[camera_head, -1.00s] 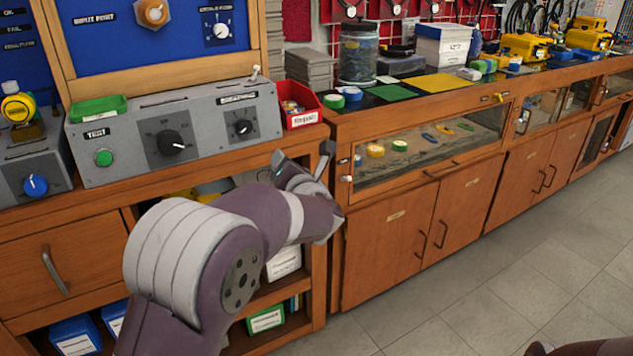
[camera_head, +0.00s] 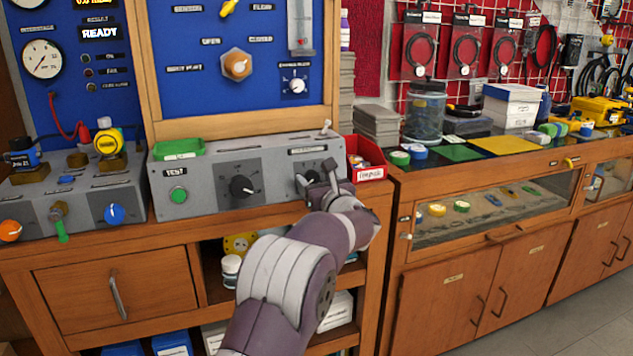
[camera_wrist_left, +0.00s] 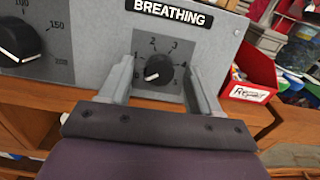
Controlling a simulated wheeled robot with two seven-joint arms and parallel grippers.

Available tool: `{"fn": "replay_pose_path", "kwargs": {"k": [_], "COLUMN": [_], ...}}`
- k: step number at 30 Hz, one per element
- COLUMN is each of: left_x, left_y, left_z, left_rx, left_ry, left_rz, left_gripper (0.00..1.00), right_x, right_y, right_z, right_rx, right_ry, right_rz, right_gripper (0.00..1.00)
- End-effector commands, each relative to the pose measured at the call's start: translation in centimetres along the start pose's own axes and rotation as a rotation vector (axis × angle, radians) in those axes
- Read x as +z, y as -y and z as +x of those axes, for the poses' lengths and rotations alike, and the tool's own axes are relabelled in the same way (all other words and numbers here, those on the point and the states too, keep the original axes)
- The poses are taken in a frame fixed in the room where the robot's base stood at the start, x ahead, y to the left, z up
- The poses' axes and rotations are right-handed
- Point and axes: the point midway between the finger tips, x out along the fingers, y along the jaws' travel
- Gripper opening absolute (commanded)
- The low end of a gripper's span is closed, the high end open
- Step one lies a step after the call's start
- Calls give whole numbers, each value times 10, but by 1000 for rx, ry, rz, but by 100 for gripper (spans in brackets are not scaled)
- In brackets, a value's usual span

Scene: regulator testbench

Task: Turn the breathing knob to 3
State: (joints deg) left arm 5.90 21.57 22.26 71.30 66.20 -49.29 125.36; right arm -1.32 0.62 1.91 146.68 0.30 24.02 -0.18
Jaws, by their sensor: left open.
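The breathing knob (camera_wrist_left: 159,69) is a small black dial on a grey panel under the label BREATHING (camera_wrist_left: 172,12), with numbers around it. Its white mark points to the lower left in the left wrist view. My left gripper (camera_wrist_left: 160,74) is open, its two fingers on either side of the knob in that view; I cannot tell if they touch it. In the head view the left gripper (camera_head: 322,182) is in front of the grey control box (camera_head: 215,192) at its right end and partly hides the knob. My right gripper is out of view.
A larger black knob (camera_head: 241,186) and a green test button (camera_head: 178,195) are on the same box. A red bin (camera_head: 367,160) stands close to the right of the gripper. A green tray (camera_head: 180,147) and a small lever (camera_head: 326,128) sit on top of the box.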

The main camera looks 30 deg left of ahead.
Motion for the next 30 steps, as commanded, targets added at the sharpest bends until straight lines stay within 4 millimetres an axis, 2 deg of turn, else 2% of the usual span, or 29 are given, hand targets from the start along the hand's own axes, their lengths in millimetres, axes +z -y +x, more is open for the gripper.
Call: {"fn": "replay_pose_path", "kwargs": {"k": [8,9,14,23,30], "left_x": [0,0,0,-1,-1], "left_y": [0,0,0,0,0], "left_z": [4,3,3,3,3], "left_rx": [0,-1,-1,-5,-30], "left_ry": [0,0,0,0,0], "left_rz": [0,1,1,24,143], "left_gripper": [63,60,8,7,7], "right_x": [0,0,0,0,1], "right_y": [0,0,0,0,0], "right_z": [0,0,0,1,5], "right_rx": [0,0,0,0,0], "right_ry": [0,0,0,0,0], "right_rz": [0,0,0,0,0], "right_gripper": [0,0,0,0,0]}}
